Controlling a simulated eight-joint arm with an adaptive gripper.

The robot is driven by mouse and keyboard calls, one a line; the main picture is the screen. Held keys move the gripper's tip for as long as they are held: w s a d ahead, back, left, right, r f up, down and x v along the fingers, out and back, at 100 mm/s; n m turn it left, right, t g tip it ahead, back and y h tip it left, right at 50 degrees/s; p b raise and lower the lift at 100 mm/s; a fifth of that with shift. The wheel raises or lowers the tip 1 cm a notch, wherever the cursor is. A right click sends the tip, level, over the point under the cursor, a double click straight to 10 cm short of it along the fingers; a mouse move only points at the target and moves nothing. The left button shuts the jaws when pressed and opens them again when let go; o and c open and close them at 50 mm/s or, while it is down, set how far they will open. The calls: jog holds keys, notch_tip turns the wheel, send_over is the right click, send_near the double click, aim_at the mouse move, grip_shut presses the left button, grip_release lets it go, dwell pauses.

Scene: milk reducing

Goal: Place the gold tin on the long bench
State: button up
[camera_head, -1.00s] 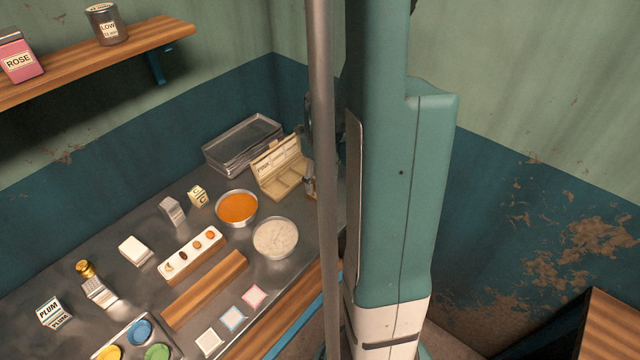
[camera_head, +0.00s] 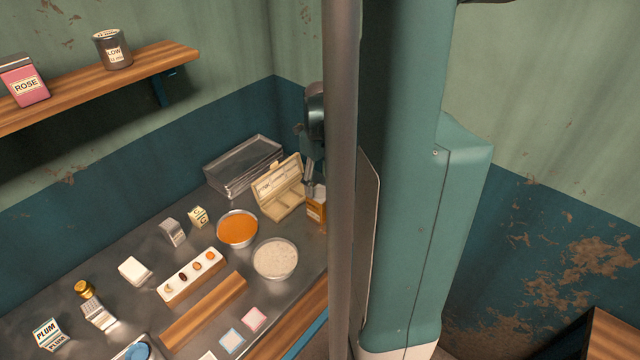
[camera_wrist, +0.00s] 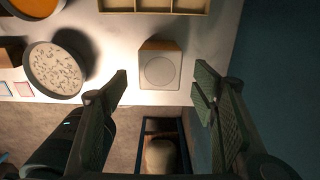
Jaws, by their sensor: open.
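Nothing is held.
A metal tray (camera_head: 243,166) lies behind. Below the bench edge is a dark frame (camera_wrist: 143,128). A wooden shelf (camera_head: 150,62) hangs above.

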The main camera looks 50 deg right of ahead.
dwell(0.7)
jog(key=w+a+r+n+t, duration=0.1)
jog(key=a+r+n, duration=0.3)
jog(key=a+n, duration=0.25)
jog(key=w+a+r+n+t+h, duration=0.1)
jog(key=a+r+n, duration=0.2)
jog(key=a+n, duration=0.3)
jog(key=a+r+n+t, duration=0.1)
jog(key=a+r+n, duration=0.35)
jog(key=a, duration=0.35)
jog(key=s+a+r+n+t, duration=0.2)
jog(key=s+a+n, duration=0.1)
jog(key=a+n, duration=0.6)
jog(key=s+a+r+n+t+y, duration=0.1)
jog(key=s+a+r+n+t, duration=0.1)
jog(key=a+n, duration=0.7)
jog(key=shift+s+a+n, duration=0.25)
jog(key=shift+s+n, duration=0.25)
jog(key=shift+s, duration=0.1)
